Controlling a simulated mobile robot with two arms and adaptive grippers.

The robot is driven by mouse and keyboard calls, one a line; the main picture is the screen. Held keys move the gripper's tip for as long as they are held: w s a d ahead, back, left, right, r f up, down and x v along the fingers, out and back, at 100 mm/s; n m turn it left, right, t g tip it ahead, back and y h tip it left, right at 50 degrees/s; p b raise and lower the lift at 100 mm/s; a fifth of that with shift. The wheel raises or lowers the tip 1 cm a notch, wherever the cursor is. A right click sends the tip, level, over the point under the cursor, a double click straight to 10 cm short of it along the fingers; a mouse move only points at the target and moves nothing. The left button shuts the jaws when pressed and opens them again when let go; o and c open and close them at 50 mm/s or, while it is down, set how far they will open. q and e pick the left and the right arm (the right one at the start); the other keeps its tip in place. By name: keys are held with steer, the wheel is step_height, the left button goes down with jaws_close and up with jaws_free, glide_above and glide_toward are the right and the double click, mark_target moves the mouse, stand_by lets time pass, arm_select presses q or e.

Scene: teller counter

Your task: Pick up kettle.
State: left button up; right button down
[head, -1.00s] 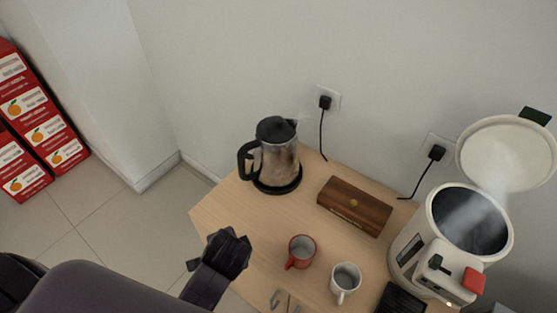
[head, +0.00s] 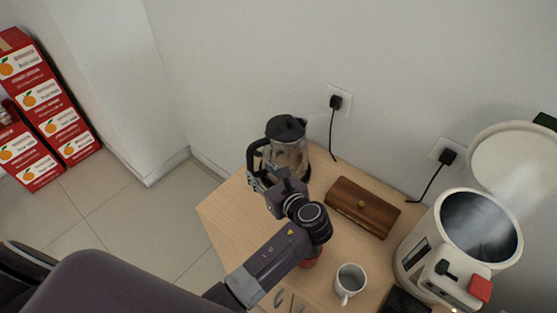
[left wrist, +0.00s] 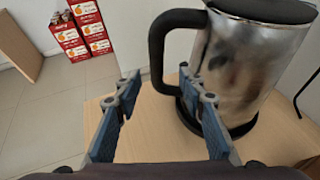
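The kettle (head: 287,155) is a steel jug with a black lid, on a dark round base at the back left of the wooden table. My left gripper (head: 262,178) is at the handle side of the kettle. In the left wrist view the gripper (left wrist: 160,90) is open, with the lower handle between and just beyond its fingertips; I cannot tell if they touch. My left arm hides the lower kettle in the head view. My right gripper is not in view.
A wooden box (head: 362,206) lies right of the kettle. A white mug (head: 350,280) stands in front; a red mug (head: 312,257) is mostly hidden by my arm. A steaming white cooker (head: 440,240) with open lid is at right.

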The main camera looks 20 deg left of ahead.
mark_target(252, 167)
arm_select(q)
steer(key=p+x, duration=0.1)
steer(key=x, duration=0.5)
steer(key=shift+a+f+p, duration=0.2)
steer(key=shift+a+p, duration=0.1)
steer(key=shift+p, duration=0.1)
steer(key=shift+w+a+f, duration=0.15)
steer(key=shift+a, duration=0.1)
jaws_close()
